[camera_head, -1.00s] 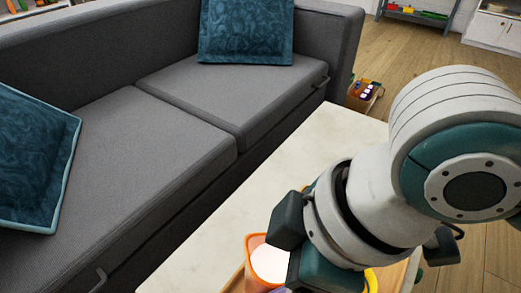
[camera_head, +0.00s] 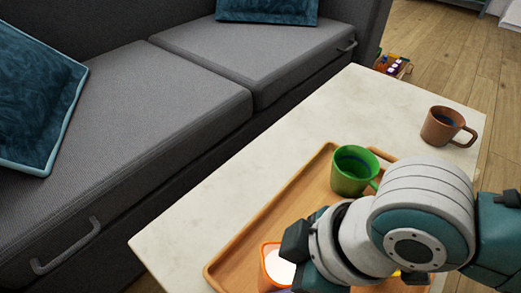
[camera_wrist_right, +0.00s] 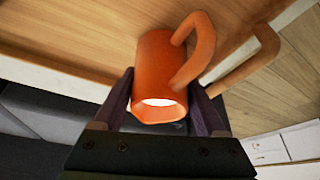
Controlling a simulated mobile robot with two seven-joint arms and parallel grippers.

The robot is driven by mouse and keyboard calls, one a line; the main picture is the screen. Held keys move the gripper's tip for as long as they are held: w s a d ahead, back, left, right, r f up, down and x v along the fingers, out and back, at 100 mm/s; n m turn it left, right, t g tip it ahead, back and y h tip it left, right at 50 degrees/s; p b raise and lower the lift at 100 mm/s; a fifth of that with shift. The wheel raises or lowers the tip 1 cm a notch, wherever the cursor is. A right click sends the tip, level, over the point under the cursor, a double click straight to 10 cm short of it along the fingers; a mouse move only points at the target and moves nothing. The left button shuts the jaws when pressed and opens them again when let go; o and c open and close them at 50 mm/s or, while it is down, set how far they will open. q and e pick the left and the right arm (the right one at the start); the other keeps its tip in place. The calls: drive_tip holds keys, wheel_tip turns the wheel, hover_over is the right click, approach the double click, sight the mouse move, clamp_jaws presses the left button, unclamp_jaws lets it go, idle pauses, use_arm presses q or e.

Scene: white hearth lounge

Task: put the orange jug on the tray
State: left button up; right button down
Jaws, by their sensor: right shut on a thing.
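The orange jug (camera_head: 270,272) is at the bottom of the head view, partly hidden by my right arm, with a pale interior. In the right wrist view the jug (camera_wrist_right: 152,72) has its rim towards the camera and its handle to the right. My right gripper (camera_wrist_right: 165,98) is shut on it, one finger on each side. The wooden tray (camera_head: 226,258) lies on the white table, and the jug is over its near part. Whether the jug's base touches the tray, I cannot tell. My left gripper is not in view.
A green mug (camera_head: 352,172) stands on the tray's far part. A brown mug (camera_head: 441,126) stands on the white table (camera_head: 340,112) beyond it. A grey sofa (camera_head: 150,110) runs along the left. A yellow thing by my right arm is mostly hidden.

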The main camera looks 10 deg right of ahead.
drive_tip(key=shift+w, duration=0.1)
unclamp_jaws()
drive_tip(key=shift+r, duration=0.2)
drive_tip(key=s+d+r+m+t+p, duration=0.1)
drive_tip(key=s+d+r+m+p, duration=0.15)
drive_tip(key=r+p, duration=0.8)
drive_tip(key=s+d+r+m+h+b, duration=0.3)
drive_tip(key=s+d+r+m, duration=0.2)
drive_tip(key=d+m, duration=0.3)
drive_tip(key=shift+s+d+r+h, duration=0.35)
drive_tip(key=shift+d+r, duration=0.3)
drive_tip(key=shift+d, duration=0.2)
